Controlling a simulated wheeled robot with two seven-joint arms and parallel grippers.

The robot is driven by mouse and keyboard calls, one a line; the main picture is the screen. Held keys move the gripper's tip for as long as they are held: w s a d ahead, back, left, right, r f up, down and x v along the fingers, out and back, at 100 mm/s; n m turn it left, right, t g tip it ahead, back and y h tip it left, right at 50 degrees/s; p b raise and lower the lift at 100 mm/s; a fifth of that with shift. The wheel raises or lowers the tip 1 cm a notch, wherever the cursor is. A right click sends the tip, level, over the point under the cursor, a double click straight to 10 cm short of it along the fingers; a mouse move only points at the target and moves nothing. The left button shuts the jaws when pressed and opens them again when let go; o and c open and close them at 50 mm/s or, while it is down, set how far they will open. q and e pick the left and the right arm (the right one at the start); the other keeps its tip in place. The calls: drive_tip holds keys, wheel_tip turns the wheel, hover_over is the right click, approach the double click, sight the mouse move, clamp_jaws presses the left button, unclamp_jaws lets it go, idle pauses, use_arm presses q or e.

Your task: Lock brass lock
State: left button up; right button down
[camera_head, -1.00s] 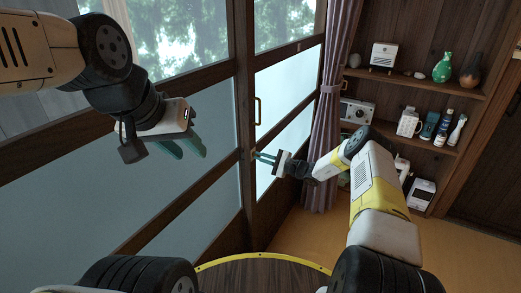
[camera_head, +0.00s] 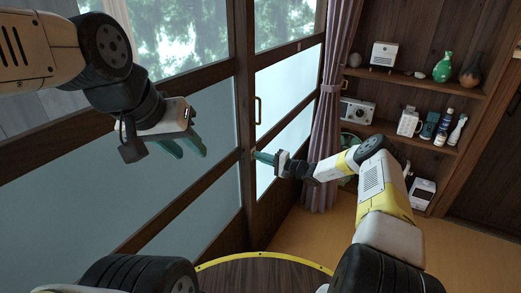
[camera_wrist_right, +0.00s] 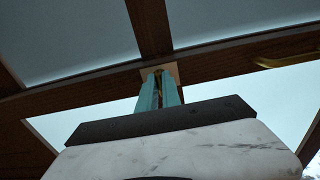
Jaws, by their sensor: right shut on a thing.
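The brass lock (camera_wrist_right: 158,72) is a small brass piece on a pale plate, where the dark wooden door frames meet in the right wrist view. My right gripper (camera_wrist_right: 158,84) has its teal fingers shut on it, and they hide part of it. In the head view my right gripper (camera_head: 262,157) reaches left to the door stile, its fingers seen broadside; the lock is too small or hidden to make out there. My left gripper (camera_head: 183,148) hangs in front of the left glass panel, open and empty, its teal fingers apart.
Sliding glass doors (camera_head: 200,110) with dark wooden frames fill the left. A brass door handle (camera_head: 258,110) sits above my right gripper. A purple curtain (camera_head: 327,120) hangs just right of the doors. Shelves (camera_head: 420,85) with vases, a camera and bottles stand at right.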

drive_tip(key=shift+d, duration=0.1)
idle(0.3)
drive_tip(key=c, duration=1.5)
unclamp_jaws()
drive_tip(key=shift+c, duration=0.2)
drive_tip(key=v, duration=0.7)
drive_tip(key=shift+s+d, duration=0.2)
drive_tip(key=shift+d, duration=0.1)
